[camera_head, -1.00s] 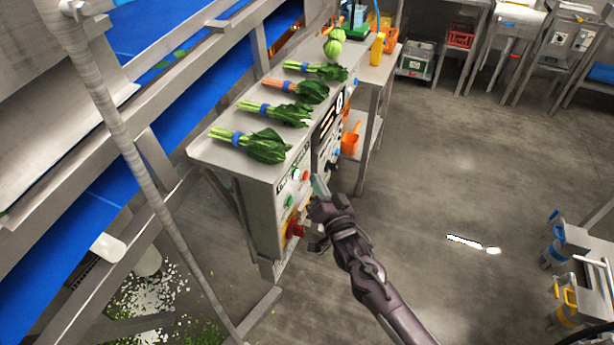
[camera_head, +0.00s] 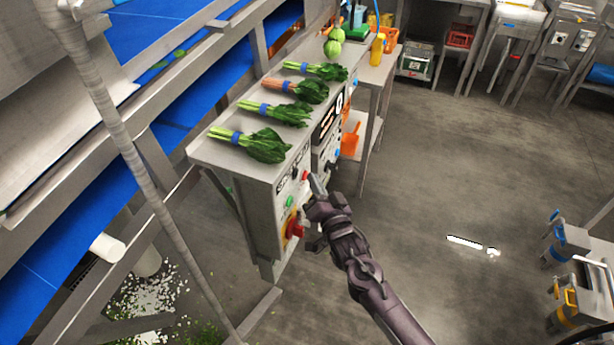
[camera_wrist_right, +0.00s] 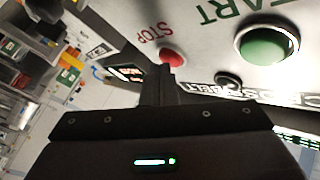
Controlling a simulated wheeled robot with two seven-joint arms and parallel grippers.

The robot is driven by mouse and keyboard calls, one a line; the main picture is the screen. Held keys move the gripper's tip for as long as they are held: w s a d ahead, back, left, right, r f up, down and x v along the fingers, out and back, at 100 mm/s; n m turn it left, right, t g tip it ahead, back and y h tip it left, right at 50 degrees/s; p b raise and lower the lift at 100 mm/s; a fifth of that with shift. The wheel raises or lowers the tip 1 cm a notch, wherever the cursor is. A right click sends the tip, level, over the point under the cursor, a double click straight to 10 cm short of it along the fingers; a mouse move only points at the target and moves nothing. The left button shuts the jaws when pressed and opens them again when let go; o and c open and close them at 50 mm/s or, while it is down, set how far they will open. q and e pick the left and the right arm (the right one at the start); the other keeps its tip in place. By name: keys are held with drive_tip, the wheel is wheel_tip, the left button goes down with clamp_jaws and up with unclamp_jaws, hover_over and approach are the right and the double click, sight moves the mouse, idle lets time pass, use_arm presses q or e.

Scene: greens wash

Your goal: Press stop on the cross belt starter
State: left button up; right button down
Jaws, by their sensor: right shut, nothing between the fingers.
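The cross belt starter is a grey box (camera_head: 262,215) on the front of the steel bench. Its red stop button (camera_head: 304,175) shows at the upper right of the panel, and the green start button (camera_head: 290,201) is lower left of it. In the right wrist view, the red button (camera_wrist_right: 173,57) under the word STOP is right at my fingertips, which partly cover it; the green button (camera_wrist_right: 265,46) is to the right. My right gripper (camera_head: 316,184) is shut and empty, its tips at the red button. I cannot tell whether they touch it. My left gripper is out of view.
A red rotary knob (camera_head: 293,227) on yellow sticks out below the buttons, close to my right gripper. Bunches of greens (camera_head: 262,144) lie on the bench top (camera_head: 215,152). Another panel (camera_head: 327,145) adjoins on the right. The floor to the right is open.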

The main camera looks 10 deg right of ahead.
drive_tip(key=shift+a, duration=0.15)
idle(0.4)
drive_tip(key=shift+s+d+p, duration=0.35)
drive_tip(key=shift+s+d, duration=0.05)
drive_tip(key=shift+d, duration=0.3)
drive_tip(key=s+d+p, duration=0.1)
drive_tip(key=d, duration=0.1)
drive_tip(key=s+d+p, duration=0.1)
drive_tip(key=s+d, duration=0.1)
drive_tip(key=shift+d, duration=0.1)
drive_tip(key=shift+w, duration=0.1)
idle(0.7)
